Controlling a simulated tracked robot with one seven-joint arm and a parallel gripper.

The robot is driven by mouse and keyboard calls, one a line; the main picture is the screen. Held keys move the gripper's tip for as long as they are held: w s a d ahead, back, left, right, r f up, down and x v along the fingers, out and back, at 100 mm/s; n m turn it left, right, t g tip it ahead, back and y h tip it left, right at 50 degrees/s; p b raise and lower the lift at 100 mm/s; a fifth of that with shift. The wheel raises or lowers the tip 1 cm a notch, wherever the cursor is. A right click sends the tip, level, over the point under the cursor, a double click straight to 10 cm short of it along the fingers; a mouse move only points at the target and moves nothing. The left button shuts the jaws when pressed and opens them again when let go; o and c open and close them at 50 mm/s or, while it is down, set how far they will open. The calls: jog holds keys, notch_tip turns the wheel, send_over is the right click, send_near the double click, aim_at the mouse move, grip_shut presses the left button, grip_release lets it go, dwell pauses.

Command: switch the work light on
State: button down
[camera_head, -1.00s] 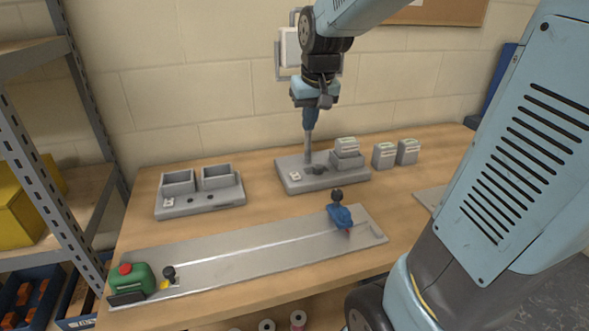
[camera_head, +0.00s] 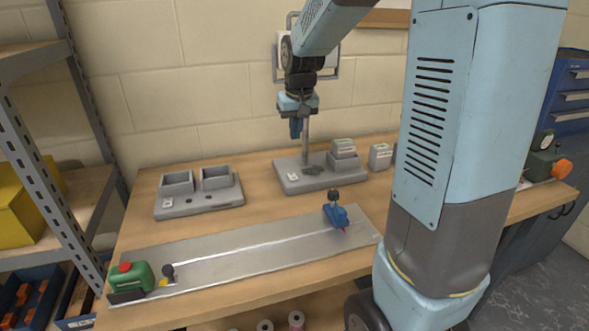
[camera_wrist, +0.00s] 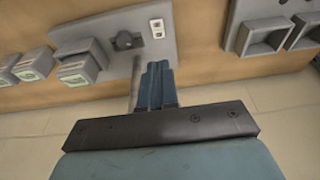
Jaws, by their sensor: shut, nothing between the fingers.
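The work light is a pale panel in a grey frame (camera_head: 332,60) near the wall, mostly hidden behind my arm. A grey post (camera_head: 306,145) rises below it from a grey base (camera_head: 290,187). The base carries a small white switch (camera_head: 293,177) at its left and a dark knob (camera_head: 313,169) in the middle. In the wrist view the switch (camera_wrist: 157,27) and knob (camera_wrist: 127,41) show above my gripper. My gripper (camera_head: 296,134) points down over the base, beside the post, with its blue fingers (camera_wrist: 156,67) together and empty. I cannot tell whether the light is lit.
Grey battery blocks (camera_head: 343,148) stand at the base's right, with another block (camera_head: 381,157) beside it. An empty two-bay holder (camera_head: 200,203) sits to the left. A long metal plate (camera_head: 250,253) with a blue clamp (camera_head: 335,214) lies in front.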

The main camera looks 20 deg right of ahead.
jog(key=shift+f, duration=0.1)
send_over(293, 178)
jog(key=f, duration=1.2)
jog(key=shift+s, duration=0.25)
jog(key=shift+f, duration=0.75)
jog(key=shift+s+f, duration=0.25)
jog(key=shift+f, duration=0.2)
jog(key=shift+w, duration=0.15)
jog(key=shift+w+r, duration=0.35)
jog(key=shift+w, duration=0.25)
jog(key=shift+r, duration=0.1)
